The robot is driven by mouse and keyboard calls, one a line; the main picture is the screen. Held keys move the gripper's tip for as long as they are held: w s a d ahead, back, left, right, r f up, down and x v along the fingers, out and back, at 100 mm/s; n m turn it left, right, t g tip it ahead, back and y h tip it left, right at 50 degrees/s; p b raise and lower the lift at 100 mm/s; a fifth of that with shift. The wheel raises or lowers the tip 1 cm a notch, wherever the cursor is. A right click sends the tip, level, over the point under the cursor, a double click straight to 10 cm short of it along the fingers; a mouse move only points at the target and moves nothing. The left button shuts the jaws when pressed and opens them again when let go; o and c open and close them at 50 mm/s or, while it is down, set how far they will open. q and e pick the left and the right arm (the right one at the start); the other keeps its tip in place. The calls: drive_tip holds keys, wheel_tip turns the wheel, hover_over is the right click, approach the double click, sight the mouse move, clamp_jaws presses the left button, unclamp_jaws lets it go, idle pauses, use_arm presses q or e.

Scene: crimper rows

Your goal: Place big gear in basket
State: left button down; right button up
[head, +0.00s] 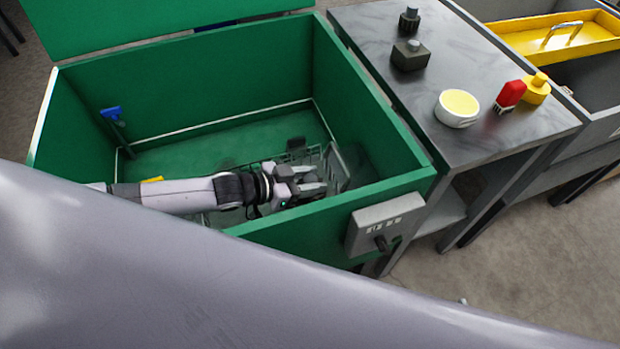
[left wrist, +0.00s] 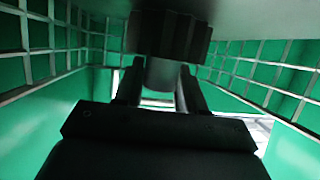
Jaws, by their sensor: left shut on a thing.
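My left gripper (head: 312,181) reaches from the left into the green bin, at the wire basket (head: 334,160). In the left wrist view, the two fingers (left wrist: 160,88) are shut on the grey shaft of a dark toothed gear (left wrist: 168,33). The gear is at the far end of the fingers, and wire mesh of the basket (left wrist: 40,50) rises on both sides. I cannot tell whether the gear touches the basket floor. In the head view the gear is not clearly visible. My right gripper is not in view.
The green bin (head: 210,60) has high walls, with a grey control box (head: 385,222) on its front. A blue piece (head: 112,113) is on its left wall. The dark table (head: 455,60) to the right holds a white-and-yellow round container (head: 457,108), a red item (head: 510,96) and dark blocks (head: 410,54).

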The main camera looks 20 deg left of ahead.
use_arm(q)
drive_tip(key=shift+w, duration=0.1)
drive_tip(key=shift+f, duration=0.15)
drive_tip(key=c, duration=0.7)
unclamp_jaws()
drive_tip(key=shift+o, duration=0.2)
drive_tip(key=p+v, duration=0.1)
drive_tip(key=v, duration=0.6)
drive_tip(key=shift+s+a+r, duration=0.15)
drive_tip(key=shift+s+r, duration=0.1)
drive_tip(key=shift+r, duration=0.05)
